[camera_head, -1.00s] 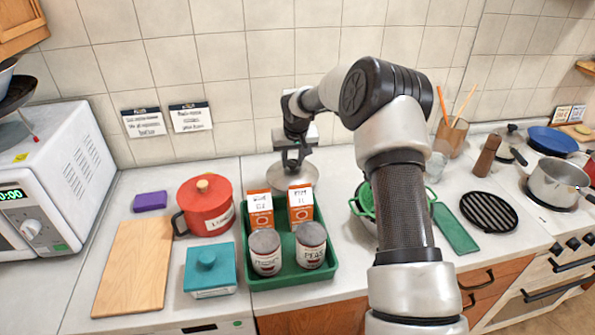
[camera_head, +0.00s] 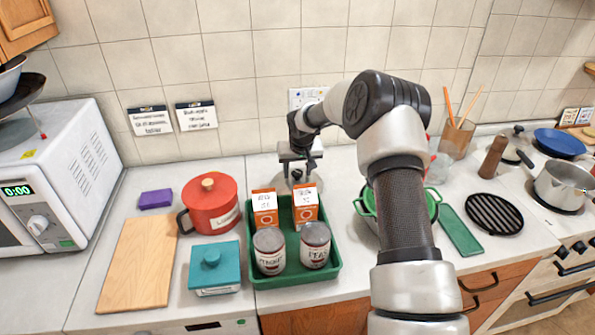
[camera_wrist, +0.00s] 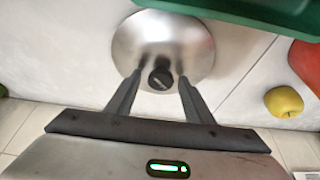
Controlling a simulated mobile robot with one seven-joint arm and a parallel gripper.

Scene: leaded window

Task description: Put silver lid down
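The silver lid (camera_wrist: 185,38) is a round metal disc with a black knob (camera_wrist: 161,80). In the wrist view it lies over the white counter, close beside the green tray (camera_wrist: 235,12). My gripper (camera_wrist: 158,73) has its two dark fingers on either side of the knob, with a small gap visible on each side, so it looks open. In the head view my gripper (camera_head: 298,172) is low over the counter behind the tray (camera_head: 300,279).
The tray holds two orange-white boxes (camera_head: 265,209) and two cans (camera_head: 268,252). A red pot (camera_head: 212,205), teal dish (camera_head: 213,268) and wooden board (camera_head: 138,265) stand left. A yellow apple (camera_wrist: 283,103) shows in the wrist view. A green-handled colander (camera_head: 370,208) is right. The tiled wall is close behind.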

